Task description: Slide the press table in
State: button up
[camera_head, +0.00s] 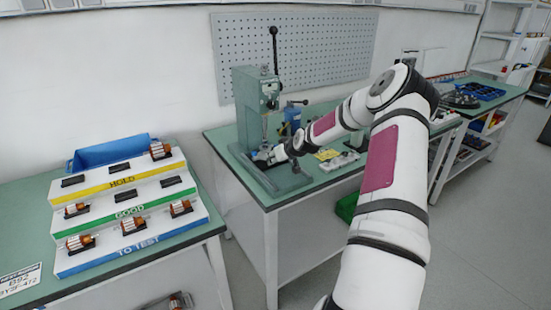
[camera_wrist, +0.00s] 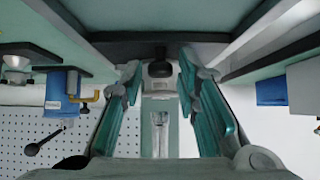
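The green press (camera_head: 256,98) stands on the left end of the middle workbench, its black-knobbed lever pointing up. My gripper (camera_head: 266,157) is low at the front of the press, by its base (camera_head: 285,180). In the wrist view my gripper (camera_wrist: 160,76) is open, its two teal-padded fingers spread apart. A small black knob-like part (camera_wrist: 159,67) shows between the fingertips, with gaps on both sides. A pale metal piece (camera_wrist: 160,128) lies centrally between the fingers. I cannot tell for sure which part is the press table; my gripper hides much of that area in the head view.
A blue device (camera_head: 291,115) stands just right of the press, and it also shows in the wrist view (camera_wrist: 62,92). A yellow label (camera_head: 327,154) and small parts lie right of my gripper. A stepped rack (camera_head: 125,215) with several rotors stands on the left table.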

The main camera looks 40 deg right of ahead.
jog(key=p+v, duration=0.5)
jog(key=v, duration=0.1)
jog(key=shift+r, duration=0.1)
dwell(0.4)
dwell(0.4)
